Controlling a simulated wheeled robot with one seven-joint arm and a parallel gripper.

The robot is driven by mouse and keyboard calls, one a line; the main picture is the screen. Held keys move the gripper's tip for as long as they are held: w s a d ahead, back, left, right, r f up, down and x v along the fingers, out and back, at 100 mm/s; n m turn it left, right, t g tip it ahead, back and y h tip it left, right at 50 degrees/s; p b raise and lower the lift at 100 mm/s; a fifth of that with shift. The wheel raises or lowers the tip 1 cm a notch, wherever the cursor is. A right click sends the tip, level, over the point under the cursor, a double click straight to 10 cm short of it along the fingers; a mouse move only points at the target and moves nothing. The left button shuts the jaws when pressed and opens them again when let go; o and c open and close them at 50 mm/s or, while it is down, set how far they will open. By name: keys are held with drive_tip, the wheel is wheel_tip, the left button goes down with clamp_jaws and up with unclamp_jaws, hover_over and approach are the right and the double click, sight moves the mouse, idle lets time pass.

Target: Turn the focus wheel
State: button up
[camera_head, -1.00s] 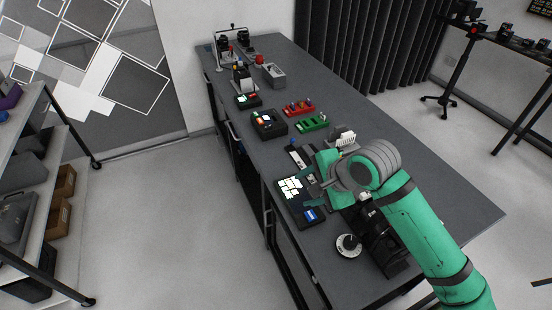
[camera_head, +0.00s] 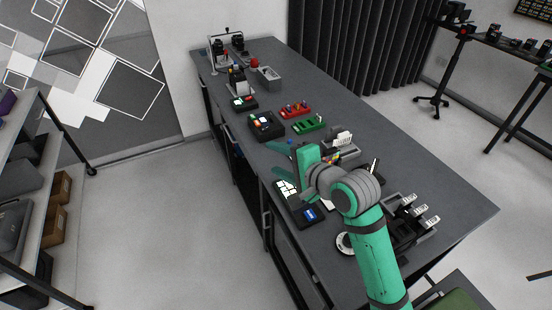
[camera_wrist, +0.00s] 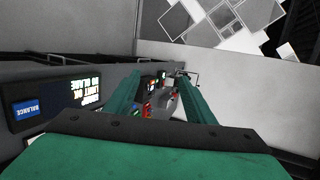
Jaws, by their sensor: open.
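A round black-and-white dial (camera_head: 345,243), perhaps the focus wheel, lies at the near part of the bench. My arm covers part of it, and no label on it is readable. My gripper (camera_head: 278,158) is open and empty, held above the bench near its left edge, farther along the bench than the dial. In the wrist view my two green fingers (camera_wrist: 160,75) stand apart with nothing gripped between them. The dial does not show clearly in the wrist view.
A black panel with white tiles (camera_head: 290,192) and a blue label lies below my gripper. Behind it are a dark box (camera_head: 266,125), a green tray (camera_head: 309,126) and a red tray (camera_head: 294,110). A black rack with several white-topped levers (camera_head: 415,215) stands right of my arm.

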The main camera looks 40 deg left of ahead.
drive_tip(key=shift+a+r, duration=0.1)
drive_tip(key=shift+r, duration=0.1)
drive_tip(key=shift+a, duration=0.1)
idle(0.4)
